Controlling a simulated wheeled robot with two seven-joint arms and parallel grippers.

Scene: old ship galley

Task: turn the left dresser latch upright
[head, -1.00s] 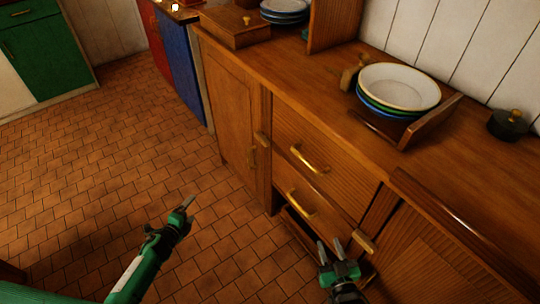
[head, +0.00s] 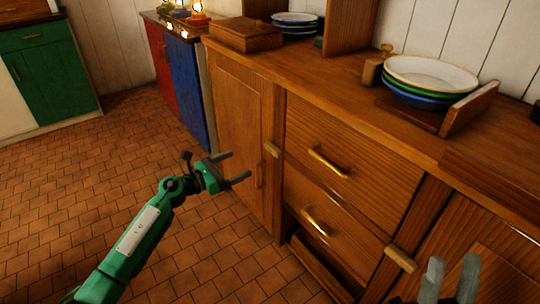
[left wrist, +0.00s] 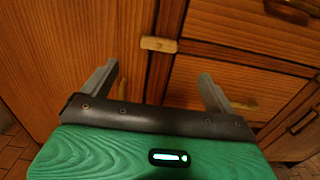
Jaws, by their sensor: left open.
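The left dresser latch (head: 271,149) is a small light wooden block on the post between the left door and the drawers. In the left wrist view the latch (left wrist: 159,44) lies crosswise, nearly level, beyond and between my fingertips. My left gripper (head: 241,165) is open and empty, in front of the left door (head: 239,120) and apart from the latch. Its two spread fingers show in the left wrist view (left wrist: 158,82). My right gripper (head: 453,264) is at the lower right, its fingers apart with nothing between them.
Two drawers with brass handles (head: 328,162) lie right of the latch. A second latch (head: 400,258) is by the right door, near my right gripper. Stacked bowls (head: 430,82) and a wooden box (head: 246,35) stand on the top. The tiled floor at left is clear.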

